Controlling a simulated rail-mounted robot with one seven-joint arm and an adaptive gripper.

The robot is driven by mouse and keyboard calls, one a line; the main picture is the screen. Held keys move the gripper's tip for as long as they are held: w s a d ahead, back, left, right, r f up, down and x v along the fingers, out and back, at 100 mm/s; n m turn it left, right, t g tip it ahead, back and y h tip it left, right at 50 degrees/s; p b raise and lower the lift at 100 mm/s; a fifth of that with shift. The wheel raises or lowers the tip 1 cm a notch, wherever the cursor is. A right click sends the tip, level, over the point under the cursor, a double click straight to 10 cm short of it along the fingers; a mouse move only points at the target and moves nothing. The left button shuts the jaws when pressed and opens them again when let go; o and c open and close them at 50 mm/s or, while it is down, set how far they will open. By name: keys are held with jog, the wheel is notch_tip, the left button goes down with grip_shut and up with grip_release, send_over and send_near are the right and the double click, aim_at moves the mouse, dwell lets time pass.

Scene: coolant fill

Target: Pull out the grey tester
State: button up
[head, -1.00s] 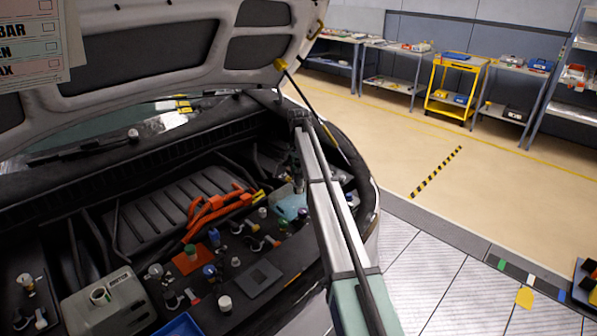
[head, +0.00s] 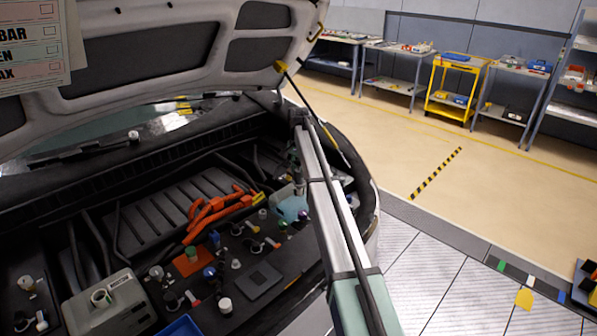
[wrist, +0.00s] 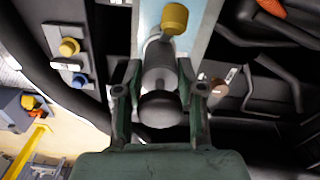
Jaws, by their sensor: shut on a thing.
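The grey tester (wrist: 160,75) is a short grey cylinder with a dark rounded end facing the wrist camera. My gripper (wrist: 159,92) has a finger on each side of it and is shut on it. Its far end lies against the pale blue tank (wrist: 192,45), close to a yellow cap (wrist: 174,17); I cannot tell whether it is still seated in an opening. In the head view, the tank (head: 291,208) sits at the right of the engine bay, and my arm hides most of the gripper and the tester.
A yellow knob (wrist: 69,47) and a blue knob (wrist: 79,80) lie left of the gripper in the wrist view. Orange cables (head: 215,208) and several caps crowd the engine bay. The raised hood (head: 150,50) hangs above.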

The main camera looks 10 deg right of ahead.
aim_at(298, 160)
jog(key=shift+r+p, duration=0.8)
jog(key=shift+r, duration=1.25)
